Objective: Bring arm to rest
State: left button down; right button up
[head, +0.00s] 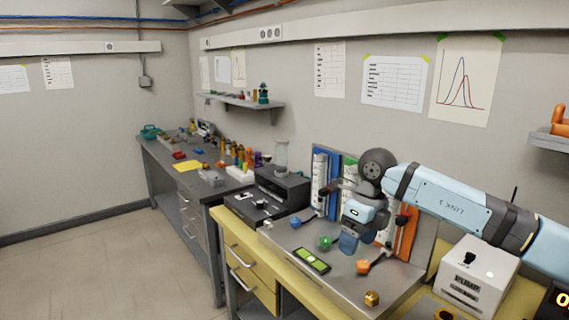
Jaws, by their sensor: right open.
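My right arm (450,200) comes in from the right edge, light blue and black. It bends down at a dark round joint. My right gripper (349,242) hangs from it over the grey metal worktop (290,244) and is open. Nothing shows held in it. A green piece (325,242) lies just left of the gripper and an orange piece (362,267) lies nearer the front. A gold piece (372,298) is by the front edge. I cannot tell whether the gripper touches the worktop. My left gripper is not in view.
A white pump box (474,280) stands right of the worktop, below my arm. Coloured panels (321,180) stand behind the gripper. The floor at left is clear.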

jog(key=s+a+f+m+y+b, duration=0.2)
jog(key=s+a+f+m+y, duration=0.25)
jog(key=s+a+y, duration=0.45)
jog(key=s+a+f+m+y+b, duration=0.3)
jog(key=s+a+f+m+y, duration=0.15)
jog(key=s+a+y, duration=0.4)
jog(key=d+f+m+t+h+b, duration=0.1)
jog(key=d+f+m+t+h, duration=0.45)
jog(key=f+m+t, duration=0.55)
jog(key=d+f+m+t+h+b, duration=0.2)
jog(key=d+f+m+t+h, duration=0.4)
jog(key=m, duration=0.9)
jog(key=s+d+f+m+g+h, duration=0.45)
jog(key=s+d+f+m, duration=0.35)
jog(key=s+f, duration=0.5)
pick_arm(q)
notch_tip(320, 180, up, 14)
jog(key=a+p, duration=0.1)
jog(key=p, duration=2.4)
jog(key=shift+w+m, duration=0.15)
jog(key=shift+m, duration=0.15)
pick_arm(e)
notch_tip(320, 180, up, 17)
jog(key=s+d+n, duration=0.1)
jog(key=d, duration=0.1)
jog(key=shift+d+r+g, duration=0.15)
jog(key=shift+d+g, duration=0.05)
jog(key=shift+g, duration=0.25)
